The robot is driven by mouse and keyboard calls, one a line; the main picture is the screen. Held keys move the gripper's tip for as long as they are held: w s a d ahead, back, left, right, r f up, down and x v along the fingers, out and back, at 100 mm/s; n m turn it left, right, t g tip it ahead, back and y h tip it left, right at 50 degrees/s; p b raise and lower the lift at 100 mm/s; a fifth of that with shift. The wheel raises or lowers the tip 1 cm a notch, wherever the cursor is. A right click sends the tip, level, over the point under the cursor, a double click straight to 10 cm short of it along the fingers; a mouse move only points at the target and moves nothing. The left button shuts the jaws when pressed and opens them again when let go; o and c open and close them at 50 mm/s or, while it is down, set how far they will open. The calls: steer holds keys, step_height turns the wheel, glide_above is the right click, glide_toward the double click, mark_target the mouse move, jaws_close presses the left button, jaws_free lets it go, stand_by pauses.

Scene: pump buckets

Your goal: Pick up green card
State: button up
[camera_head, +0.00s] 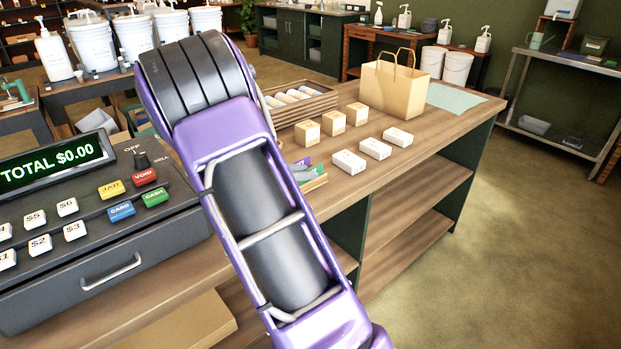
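A small green card (304,174) shows among a little group of cards on the wooden counter, just right of my purple arm. A purple card or packet (298,165) stands beside it, partly hidden by the arm. A thin tan piece, perhaps part of a holder, shows at the group's lower edge. My arm crosses the middle of the view and covers the left part of this group. My gripper is not in view, so its state and its distance from the card cannot be seen.
A cash register (90,215) reading TOTAL $0.00 stands left of the arm. Small tan boxes (333,122), white boxes (375,148), a wooden crate (300,103) and a paper bag (394,88) stand behind and right of the cards. Bare counter (430,135) lies to the right.

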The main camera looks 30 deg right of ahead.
mark_target(319, 181)
steer(key=x, duration=0.6)
steer(key=shift+w+d+r, duration=0.1)
steer(key=shift+w+d, duration=0.1)
steer(key=shift+w, duration=0.15)
steer(key=shift+c, duration=0.3)
jaws_close()
